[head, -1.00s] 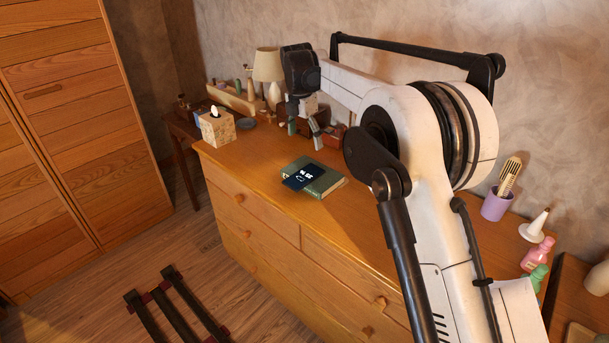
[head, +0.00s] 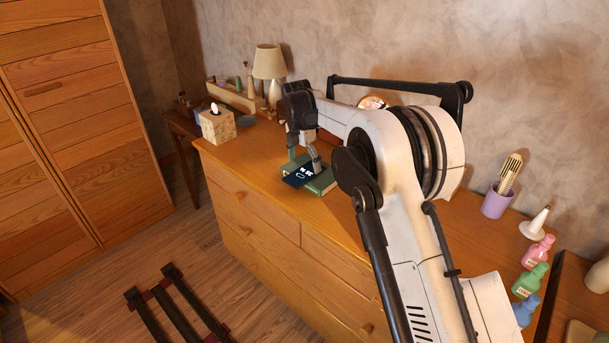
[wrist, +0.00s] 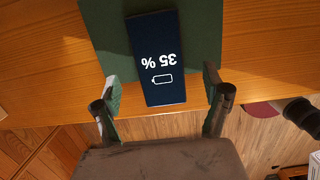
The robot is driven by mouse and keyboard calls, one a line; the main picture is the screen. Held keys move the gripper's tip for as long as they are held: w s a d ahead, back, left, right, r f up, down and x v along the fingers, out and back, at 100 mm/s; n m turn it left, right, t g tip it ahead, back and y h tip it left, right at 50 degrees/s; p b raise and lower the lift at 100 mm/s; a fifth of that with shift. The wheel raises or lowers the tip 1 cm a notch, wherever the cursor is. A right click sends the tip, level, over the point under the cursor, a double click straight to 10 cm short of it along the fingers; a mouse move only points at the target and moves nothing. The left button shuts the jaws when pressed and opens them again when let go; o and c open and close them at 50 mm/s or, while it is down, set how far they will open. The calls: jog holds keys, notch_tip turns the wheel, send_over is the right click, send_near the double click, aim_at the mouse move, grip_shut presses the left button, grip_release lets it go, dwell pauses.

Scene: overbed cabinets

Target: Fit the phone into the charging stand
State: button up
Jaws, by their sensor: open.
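The phone (head: 299,178) is dark with a lit screen. It lies flat on a green book (head: 326,184) on the dresser, part of it past the book's edge. In the wrist view the phone (wrist: 157,85) shows "35 %" and a battery sign, upside down. My gripper (head: 305,160) is over the book. In the wrist view my gripper (wrist: 163,88) is open, one finger on each side of the phone's near end, with a gap on both sides. I cannot make out the charging stand; my arm hides part of the dresser top.
A tissue box (head: 217,125) and a lamp (head: 269,68) stand at the dresser's far left. A purple cup (head: 497,202) with a brush, a white cone (head: 535,224) and several bottles (head: 530,281) are at the right. The dresser's front edge is close to the book.

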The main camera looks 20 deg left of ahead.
aim_at(305, 173)
notch_tip(305, 173, down, 4)
jog(key=shift+w+r, duration=0.1)
jog(key=c, duration=1.4)
